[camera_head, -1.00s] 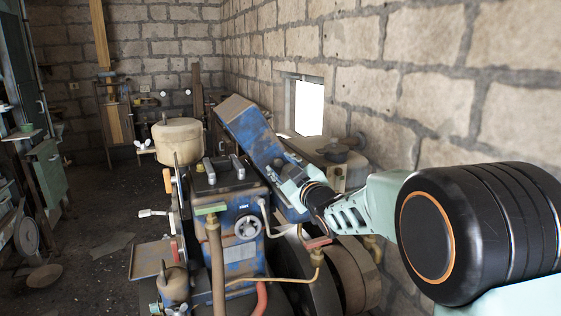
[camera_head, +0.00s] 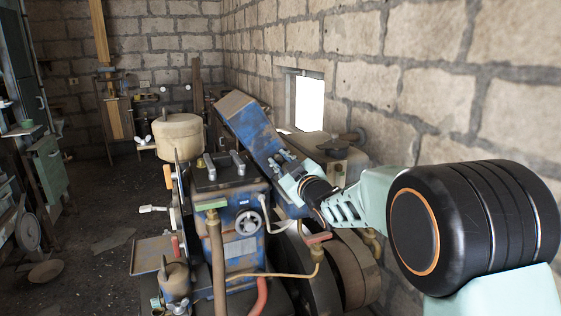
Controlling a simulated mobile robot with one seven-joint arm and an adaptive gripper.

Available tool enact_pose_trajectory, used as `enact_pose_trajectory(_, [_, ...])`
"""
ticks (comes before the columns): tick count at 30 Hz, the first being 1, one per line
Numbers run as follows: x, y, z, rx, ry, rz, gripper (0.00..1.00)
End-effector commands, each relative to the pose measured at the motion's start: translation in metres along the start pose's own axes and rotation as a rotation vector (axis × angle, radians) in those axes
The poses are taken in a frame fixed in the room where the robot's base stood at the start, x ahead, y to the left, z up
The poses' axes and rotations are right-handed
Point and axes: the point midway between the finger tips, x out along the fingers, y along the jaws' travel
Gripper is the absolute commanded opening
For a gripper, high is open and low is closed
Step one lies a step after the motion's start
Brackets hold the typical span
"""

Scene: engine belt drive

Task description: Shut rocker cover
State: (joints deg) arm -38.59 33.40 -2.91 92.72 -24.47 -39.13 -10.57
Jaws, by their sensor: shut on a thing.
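The rocker cover (camera_head: 246,122) is a long, worn blue box that stands tilted up and open, on the right side of the blue engine (camera_head: 236,215). The dark engine top (camera_head: 217,172), with small metal parts on it, lies uncovered to the left of the cover. My gripper (camera_head: 285,168) reaches in from the right and is shut on the cover at its lower right edge. The fingertips are small here, and the exact contact is partly hidden by the gripper body.
The stone wall (camera_head: 440,80) runs close along the right.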

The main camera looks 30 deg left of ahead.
Motion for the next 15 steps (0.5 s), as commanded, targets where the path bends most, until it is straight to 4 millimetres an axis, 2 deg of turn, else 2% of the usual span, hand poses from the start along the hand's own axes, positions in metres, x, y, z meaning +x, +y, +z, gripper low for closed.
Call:
enact_pose_trajectory(8, [0.000, -0.002, 0.000, -0.017, 0.001, 0.001, 0.00])
enact_pose_trajectory(15, [0.000, -0.010, -0.001, -0.102, 0.005, 0.001, 0.00])
